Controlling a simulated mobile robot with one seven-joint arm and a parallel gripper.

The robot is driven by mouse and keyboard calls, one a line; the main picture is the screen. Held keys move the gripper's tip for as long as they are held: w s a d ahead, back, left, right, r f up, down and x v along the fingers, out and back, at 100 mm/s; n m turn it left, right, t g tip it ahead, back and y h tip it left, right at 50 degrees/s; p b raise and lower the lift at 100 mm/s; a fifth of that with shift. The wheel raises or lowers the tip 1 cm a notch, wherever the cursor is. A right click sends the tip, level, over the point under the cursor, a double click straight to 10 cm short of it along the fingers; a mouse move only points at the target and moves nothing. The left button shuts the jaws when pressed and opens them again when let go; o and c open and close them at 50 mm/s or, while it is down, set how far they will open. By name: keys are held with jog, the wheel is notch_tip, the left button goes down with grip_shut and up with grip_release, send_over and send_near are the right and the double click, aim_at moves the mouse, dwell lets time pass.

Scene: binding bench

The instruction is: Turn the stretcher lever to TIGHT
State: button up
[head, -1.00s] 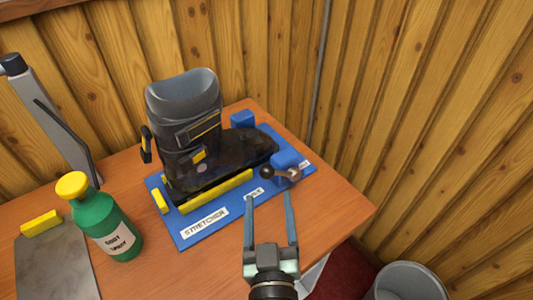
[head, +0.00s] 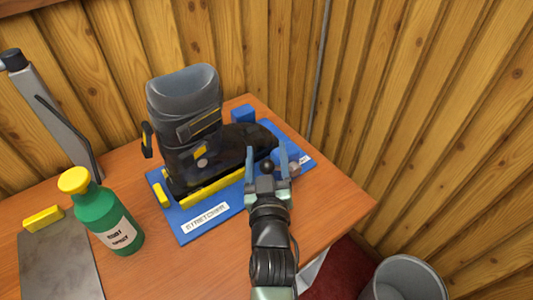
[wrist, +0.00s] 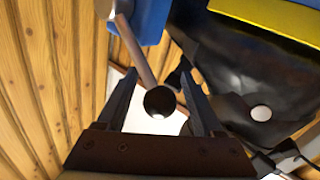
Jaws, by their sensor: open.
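The blue stretcher base (head: 185,232) lies on the bench with a black and grey boot (head: 185,115) on it. The stretcher lever has a dark ball knob (head: 268,166) and a blue mount (head: 288,157) at the base's right end. In the wrist view the knob (wrist: 160,101) sits between my fingers, with the metal lever arm (wrist: 136,48) running up to the blue mount (wrist: 152,15). My gripper (head: 266,150) is open around the knob, with small gaps visible on both sides. The STRETCHER label (head: 206,217) shows; a small label right of the mount (head: 306,161) is unreadable.
A green spray bottle (head: 112,225) with a yellow cap and a grey plate (head: 62,262) with a yellow block (head: 43,218) are on the left. A grey bin (head: 403,282) stands on the floor at right. The wooden wall rises behind the bench (head: 335,205).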

grip_shut()
dwell(1.4)
